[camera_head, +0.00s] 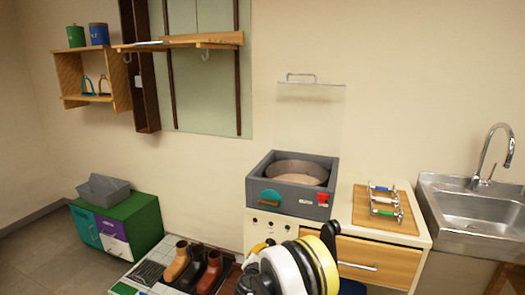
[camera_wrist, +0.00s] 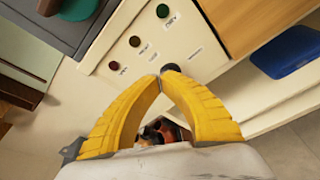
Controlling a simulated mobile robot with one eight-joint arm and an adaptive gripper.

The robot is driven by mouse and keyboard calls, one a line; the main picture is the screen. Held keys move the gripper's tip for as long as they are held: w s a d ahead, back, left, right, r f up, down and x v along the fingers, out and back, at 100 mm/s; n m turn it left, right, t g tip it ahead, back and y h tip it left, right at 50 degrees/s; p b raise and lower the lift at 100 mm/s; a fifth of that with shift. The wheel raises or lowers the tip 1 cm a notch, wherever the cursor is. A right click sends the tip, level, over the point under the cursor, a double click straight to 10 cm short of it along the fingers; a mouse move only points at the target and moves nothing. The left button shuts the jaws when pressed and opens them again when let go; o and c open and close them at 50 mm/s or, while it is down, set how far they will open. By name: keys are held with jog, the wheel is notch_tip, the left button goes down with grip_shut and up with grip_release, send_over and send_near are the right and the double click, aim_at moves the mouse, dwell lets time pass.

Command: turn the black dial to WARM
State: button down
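The black dial (camera_wrist: 171,69) shows in the wrist view on a cream front panel (camera_wrist: 120,95), partly hidden behind my fingertips. Small labels lie around it, too small to read, so I cannot tell its setting. My gripper (camera_wrist: 160,79) has two yellow fingers whose tips come together right at the dial's near edge. I see nothing between the tips and cannot tell whether they touch the dial. In the head view the cream panel (camera_head: 262,232) is below a grey box-shaped unit (camera_head: 258,202), and my arm covers its lower part.
A blue object (camera_wrist: 288,52) lies on a shelf at the right. In the head view, boots (camera_head: 178,262) stand left of the panel and a sink (camera_head: 470,205) is at the right.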

aim_at(269, 246)
jog(key=shift+n, duration=0.5)
jog(key=shift+x, duration=3.4)
jog(key=shift+s+d+f, duration=0.2)
jog(key=shift+d+f, duration=0.05)
jog(key=shift+d, duration=0.3)
jog(key=shift+s+d+f, duration=0.15)
jog(key=shift+d, duration=0.15)
jog(key=shift+s+d+f, duration=0.15)
jog(key=shift+d+f, duration=0.3)
jog(key=shift+d, duration=0.05)
jog(key=shift+s+d+r, duration=0.1)
jog(key=shift+d, duration=0.1)
jog(key=shift+s, duration=0.1)
